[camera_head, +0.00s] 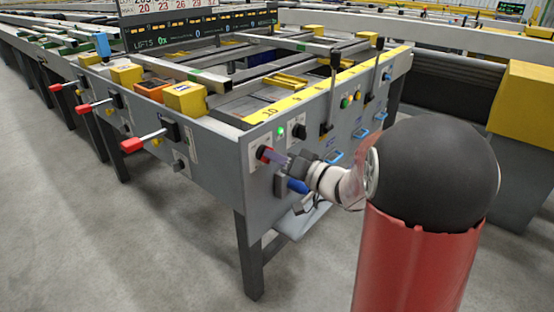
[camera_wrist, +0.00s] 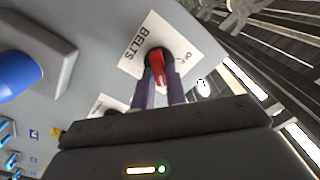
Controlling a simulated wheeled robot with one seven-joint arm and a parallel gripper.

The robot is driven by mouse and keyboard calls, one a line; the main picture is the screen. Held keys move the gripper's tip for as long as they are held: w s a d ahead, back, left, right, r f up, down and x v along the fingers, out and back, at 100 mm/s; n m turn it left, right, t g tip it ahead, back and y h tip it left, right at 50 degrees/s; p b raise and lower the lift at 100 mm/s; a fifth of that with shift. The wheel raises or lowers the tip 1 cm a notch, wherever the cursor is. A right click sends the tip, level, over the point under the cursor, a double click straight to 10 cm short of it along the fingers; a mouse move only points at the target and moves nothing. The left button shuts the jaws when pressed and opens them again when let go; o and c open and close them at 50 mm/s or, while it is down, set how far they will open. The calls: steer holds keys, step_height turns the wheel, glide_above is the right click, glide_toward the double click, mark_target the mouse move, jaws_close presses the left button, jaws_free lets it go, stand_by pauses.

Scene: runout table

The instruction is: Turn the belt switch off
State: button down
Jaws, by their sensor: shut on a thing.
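The belt switch (camera_wrist: 157,62) is a red handle on a dark round base, set on a white plate marked BELTS with smaller lettering beside the knob. In the head view the switch (camera_head: 262,152) is on the grey end panel, near its left corner. My gripper (camera_wrist: 159,80) has its two purple fingers shut on the red handle, one on each side. In the head view my gripper (camera_head: 269,156) reaches the switch from the right. The fingers hide part of the handle, and I cannot tell its exact setting.
A green lamp (camera_head: 280,132) and a black knob (camera_head: 299,131) sit above the switch. A blue handle (camera_head: 297,185) is close below my gripper; it looms at left in the wrist view (camera_wrist: 16,73). Black levers (camera_head: 334,62) rise at right. Red-tipped levers (camera_head: 132,145) stick out at left.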

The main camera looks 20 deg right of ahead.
steer(key=shift+s+a+f+n+b, duration=0.1)
steer(key=shift+n+b, duration=2.85)
steer(key=shift+n, duration=1.2)
steer(key=shift+s+a+n+b, duration=0.1)
steer(key=shift+n+b, duration=2.85)
steer(key=shift+n, duration=1.2)
steer(key=c, duration=1.4)
jaws_free()
steer(key=shift+c, duration=0.2)
steer(key=v, duration=0.7)
steer(key=shift+s+d, duration=0.25)
steer(key=shift+s, duration=0.05)
